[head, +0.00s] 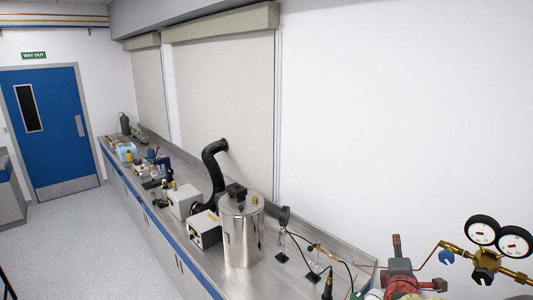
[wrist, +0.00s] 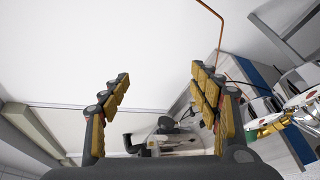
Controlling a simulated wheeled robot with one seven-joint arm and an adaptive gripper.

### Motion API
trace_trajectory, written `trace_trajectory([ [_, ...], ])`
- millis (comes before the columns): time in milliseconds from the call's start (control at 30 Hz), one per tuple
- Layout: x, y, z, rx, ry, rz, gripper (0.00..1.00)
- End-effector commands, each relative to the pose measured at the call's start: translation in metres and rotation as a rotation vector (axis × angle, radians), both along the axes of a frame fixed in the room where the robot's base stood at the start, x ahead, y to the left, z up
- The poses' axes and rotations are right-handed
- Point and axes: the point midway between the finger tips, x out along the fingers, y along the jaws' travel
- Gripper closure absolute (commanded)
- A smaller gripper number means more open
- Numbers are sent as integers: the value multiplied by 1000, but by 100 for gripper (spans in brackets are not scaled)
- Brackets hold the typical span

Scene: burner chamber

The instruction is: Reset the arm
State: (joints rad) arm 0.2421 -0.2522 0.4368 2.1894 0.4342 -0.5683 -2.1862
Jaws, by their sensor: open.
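My gripper (wrist: 160,80) shows in the wrist view with its two yellow-padded fingers wide apart. Nothing is between the fingers. Through the gap I see a pale wall and, lower down, the far bench equipment, well apart from the fingertips. My arm and gripper are not clearly visible in the head view.
A steel bench (head: 180,240) runs along the wall with a metal cylinder (head: 241,232), a black duct (head: 213,165) and white boxes (head: 185,201). Pressure gauges (head: 498,236) and a red fitting (head: 402,279) stand at lower right. Floor (head: 100,245) at left is clear, leading to a blue door (head: 47,130).

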Motion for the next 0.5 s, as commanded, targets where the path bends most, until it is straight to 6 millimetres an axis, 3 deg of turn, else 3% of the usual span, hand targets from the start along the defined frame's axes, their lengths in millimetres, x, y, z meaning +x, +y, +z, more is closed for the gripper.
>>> trace_trajectory([
  [100,-12,47,11,267,-26,41,38],
  [267,-43,104,16,615,0,32,38],
  [500,-119,168,16,1059,102,-133,38],
])
